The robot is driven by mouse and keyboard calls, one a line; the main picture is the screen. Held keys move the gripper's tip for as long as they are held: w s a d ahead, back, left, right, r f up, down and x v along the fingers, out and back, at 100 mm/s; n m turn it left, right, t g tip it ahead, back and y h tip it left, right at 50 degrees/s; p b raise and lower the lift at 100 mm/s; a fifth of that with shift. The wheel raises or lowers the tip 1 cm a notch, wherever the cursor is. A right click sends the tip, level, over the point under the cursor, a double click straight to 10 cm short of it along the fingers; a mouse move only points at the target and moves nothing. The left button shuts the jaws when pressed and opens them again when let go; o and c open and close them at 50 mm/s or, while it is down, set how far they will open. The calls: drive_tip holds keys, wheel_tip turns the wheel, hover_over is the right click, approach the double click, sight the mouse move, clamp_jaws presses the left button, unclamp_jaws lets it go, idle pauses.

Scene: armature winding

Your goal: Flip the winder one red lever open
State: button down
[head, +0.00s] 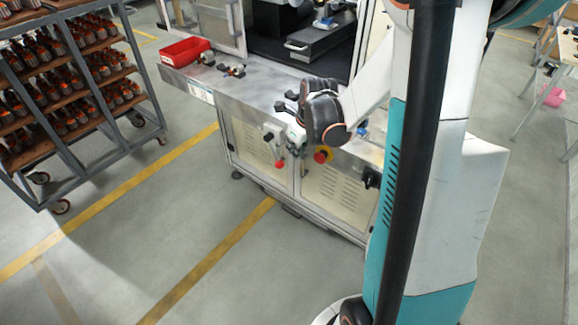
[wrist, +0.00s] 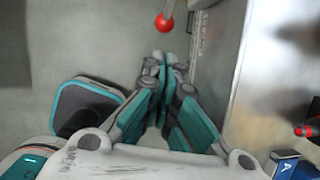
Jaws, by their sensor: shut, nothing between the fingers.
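The red lever is a red ball knob on a thin grey rod. In the wrist view the knob (wrist: 164,22) is at the top centre, just beyond my fingertips, with a small gap in the picture. In the head view the red knob (head: 280,164) hangs low at the front of the winder cabinet (head: 260,160). My gripper (head: 294,148) is beside it, up and to the right, at the cabinet front. In the wrist view my gripper (wrist: 165,58) has its fingers together with nothing between them. The lever's pivot is not clear.
The metal worktop (head: 250,88) juts above the lever and carries black clamps (head: 231,70) and a red bin (head: 185,50). A red stop button (head: 322,155) and a black switch (head: 371,178) are on the cabinet front. A rack (head: 75,85) stands left; the floor between is clear.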

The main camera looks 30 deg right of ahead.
sight(274, 152)
drive_tip(key=b+x, duration=0.3)
drive_tip(key=x, duration=0.7)
drive_tip(key=shift+d+b, duration=0.1)
drive_tip(key=shift+b, duration=0.25)
